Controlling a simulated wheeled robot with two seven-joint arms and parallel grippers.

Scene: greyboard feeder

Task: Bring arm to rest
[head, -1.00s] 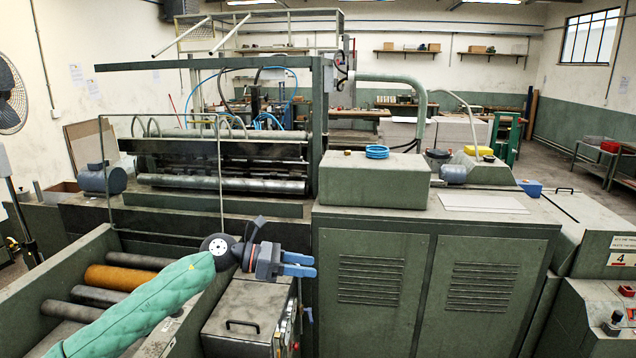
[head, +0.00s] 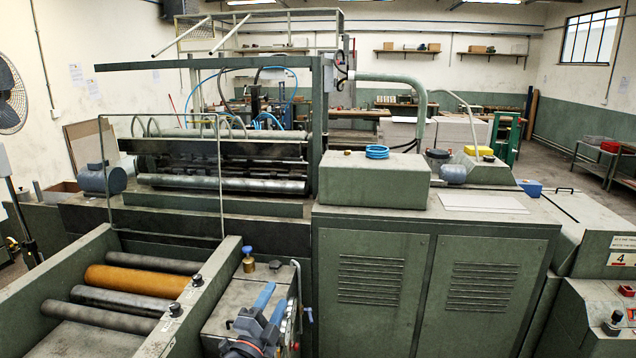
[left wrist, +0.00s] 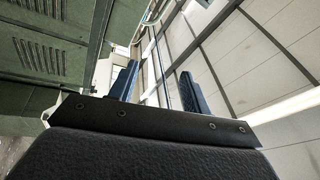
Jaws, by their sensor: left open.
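My left gripper (head: 272,304) shows at the bottom of the head view, in front of the control box beside the roller bed. Its blue fingers point up and are apart, with nothing between them. In the left wrist view the two blue fingers (left wrist: 157,90) also stand apart and empty, with the ceiling and a green machine panel behind them. The green-sleeved forearm is out of the head view. My right gripper is not in view.
The roller bed (head: 190,290) lies left of the gripper. A blue-topped brass valve (head: 248,262) stands on the control box (head: 222,318). Open air lies above the rollers.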

